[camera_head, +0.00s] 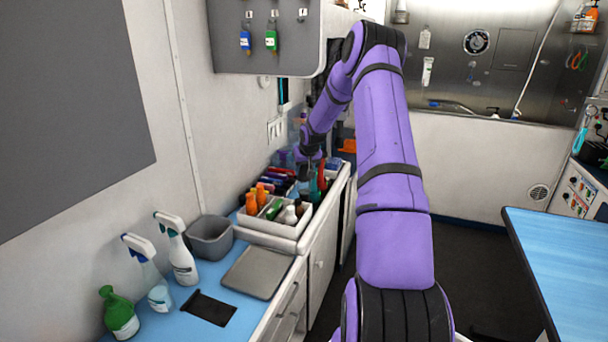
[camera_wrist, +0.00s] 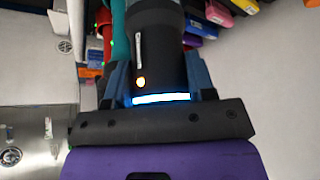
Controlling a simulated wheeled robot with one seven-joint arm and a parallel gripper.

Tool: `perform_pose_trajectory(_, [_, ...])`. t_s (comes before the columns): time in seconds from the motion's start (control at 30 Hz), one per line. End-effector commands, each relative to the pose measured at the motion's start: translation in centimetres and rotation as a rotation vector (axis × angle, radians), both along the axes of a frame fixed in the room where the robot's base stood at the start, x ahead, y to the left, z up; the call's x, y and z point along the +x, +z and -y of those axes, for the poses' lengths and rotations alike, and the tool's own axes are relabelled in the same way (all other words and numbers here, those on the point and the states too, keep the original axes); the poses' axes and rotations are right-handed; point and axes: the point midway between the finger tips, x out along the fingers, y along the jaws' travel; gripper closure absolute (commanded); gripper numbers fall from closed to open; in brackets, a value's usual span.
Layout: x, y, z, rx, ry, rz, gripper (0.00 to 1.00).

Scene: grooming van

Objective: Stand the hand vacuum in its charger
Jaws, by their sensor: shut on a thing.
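In the wrist view a dark, rounded body with an orange light and a pale strip, which looks like the hand vacuum (camera_wrist: 156,45), sits between the fingers of my gripper (camera_wrist: 155,72). My gripper is shut on it. A glowing white-blue band crosses its near end by the palm. Its far end runs out of the frame. In the head view my gripper (camera_head: 308,166) is small, over the far end of the counter, by the caddy of bottles; the vacuum is hard to make out there. I cannot identify the charger with certainty in either view.
A white caddy (camera_head: 268,229) full of bottles stands on the blue counter (camera_head: 182,326). Nearer are a grey bin (camera_head: 210,240), a grey tray (camera_head: 258,272), spray bottles (camera_head: 175,250) and a black flat piece (camera_head: 208,308). A grey wall cabinet (camera_head: 262,55) hangs above. A blue table (camera_head: 560,250) stands right.

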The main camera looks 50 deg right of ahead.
Motion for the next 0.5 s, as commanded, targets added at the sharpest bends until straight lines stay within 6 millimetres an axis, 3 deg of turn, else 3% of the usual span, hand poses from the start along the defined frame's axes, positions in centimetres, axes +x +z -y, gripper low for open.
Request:
perform_pose_trajectory(0.2, [0.0,-2.7,0.0,0.000,0.001,0.000,0.92])
perform_pose_trajectory(0.5, [0.0,-3.0,0.0,-0.001,0.001,0.002,0.92])
